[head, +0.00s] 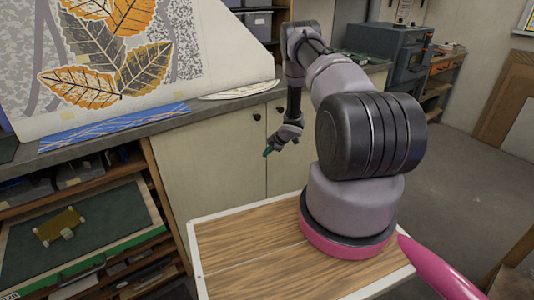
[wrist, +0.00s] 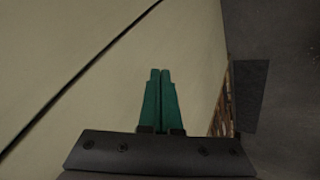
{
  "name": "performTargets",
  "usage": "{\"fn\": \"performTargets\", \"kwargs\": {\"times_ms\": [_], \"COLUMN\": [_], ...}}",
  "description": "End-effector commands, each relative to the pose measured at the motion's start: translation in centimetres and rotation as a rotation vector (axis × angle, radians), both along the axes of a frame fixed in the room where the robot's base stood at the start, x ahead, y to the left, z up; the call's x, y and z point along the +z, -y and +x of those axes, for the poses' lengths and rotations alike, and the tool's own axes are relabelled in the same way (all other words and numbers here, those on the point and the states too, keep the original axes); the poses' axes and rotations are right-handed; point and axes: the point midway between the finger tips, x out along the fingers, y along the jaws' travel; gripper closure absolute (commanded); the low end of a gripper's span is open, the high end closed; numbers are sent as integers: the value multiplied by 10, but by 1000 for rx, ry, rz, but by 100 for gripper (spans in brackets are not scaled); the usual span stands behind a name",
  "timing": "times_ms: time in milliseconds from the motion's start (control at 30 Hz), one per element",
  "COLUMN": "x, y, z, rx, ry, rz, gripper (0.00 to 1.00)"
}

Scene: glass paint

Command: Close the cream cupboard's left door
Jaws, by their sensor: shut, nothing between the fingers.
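The cream cupboard stands under the counter in the head view. Its left door (head: 208,150) looks flush with the right door (head: 285,172), with a thin dark seam between them. A small dark knob (head: 257,117) sits near the top of the left door by the seam. My gripper (head: 267,152) is in front of the doors near the seam, its green fingers pointing down-left. In the wrist view the green fingers (wrist: 160,75) are together and empty over a cream panel (wrist: 195,45), with a dark seam line to their left. I cannot tell whether the fingertips touch the panel.
A wooden-topped surface with a white rim (head: 194,256) lies below, under my arm. Open shelves with a green mat (head: 90,235) stand at left. Grey floor (head: 450,170) is clear at right.

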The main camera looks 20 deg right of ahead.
Motion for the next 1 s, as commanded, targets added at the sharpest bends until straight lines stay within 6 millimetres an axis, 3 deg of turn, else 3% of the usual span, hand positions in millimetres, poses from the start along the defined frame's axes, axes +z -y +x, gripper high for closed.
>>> {"fn": "performTargets", "kwargs": {"times_ms": [500,700,867,967,1000], "x": [62,75,79,99,113], "y": [41,48,50,53,55], "z": [-28,-35,-34,-25,-19], "rx": [-3,0,-5,-41,-68], "ry": [1,-1,2,14,23], "rz": [-4,-3,-5,-17,-27], "gripper": [100,100,100,100,100]}}
